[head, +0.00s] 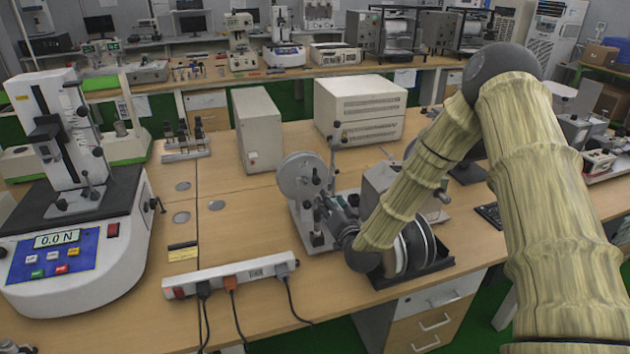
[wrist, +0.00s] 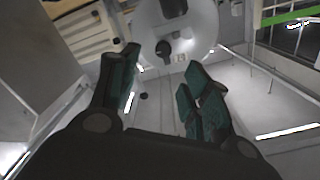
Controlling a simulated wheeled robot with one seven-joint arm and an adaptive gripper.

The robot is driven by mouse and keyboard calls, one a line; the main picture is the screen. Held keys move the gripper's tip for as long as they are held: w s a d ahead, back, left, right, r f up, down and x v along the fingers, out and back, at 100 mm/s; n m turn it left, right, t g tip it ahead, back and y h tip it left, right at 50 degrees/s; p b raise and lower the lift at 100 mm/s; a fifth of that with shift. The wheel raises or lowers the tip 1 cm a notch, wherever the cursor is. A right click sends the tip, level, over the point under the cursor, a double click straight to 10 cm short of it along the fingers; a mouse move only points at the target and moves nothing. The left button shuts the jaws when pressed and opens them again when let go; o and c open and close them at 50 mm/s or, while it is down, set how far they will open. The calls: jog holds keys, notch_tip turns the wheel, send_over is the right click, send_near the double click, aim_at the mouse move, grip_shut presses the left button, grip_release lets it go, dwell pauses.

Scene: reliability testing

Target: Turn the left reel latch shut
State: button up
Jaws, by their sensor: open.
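The left reel (head: 302,176) is a pale grey disc standing upright on the left of a tabletop reel machine. In the wrist view the reel (wrist: 203,28) fills the top middle, with a dark latch knob (wrist: 163,48) at its hub. The latch's exact turn angle is too small to tell. My gripper (head: 326,205) is beside the machine, just below and right of the left reel in the head view. In the wrist view my gripper (wrist: 162,68) has its teal-padded fingers spread apart, with nothing between them. The latch lies beyond the fingertips, apart from them.
A power strip (head: 232,278) with cables lies in front. A force tester (head: 75,210) stands at left. White instrument boxes (head: 360,110) stand behind.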

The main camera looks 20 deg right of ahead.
aim_at(318, 182)
jog(key=w+p, duration=0.1)
jog(key=w, duration=0.2)
jog(key=w+p, duration=0.1)
jog(key=w, duration=0.3)
jog(key=w+p, duration=0.1)
jog(key=w, duration=0.3)
jog(key=shift+a+r, duration=0.15)
jog(key=shift+a, duration=0.25)
jog(key=shift+s, duration=0.1)
jog(key=shift+d, duration=0.1)
jog(key=c, duration=1.1)
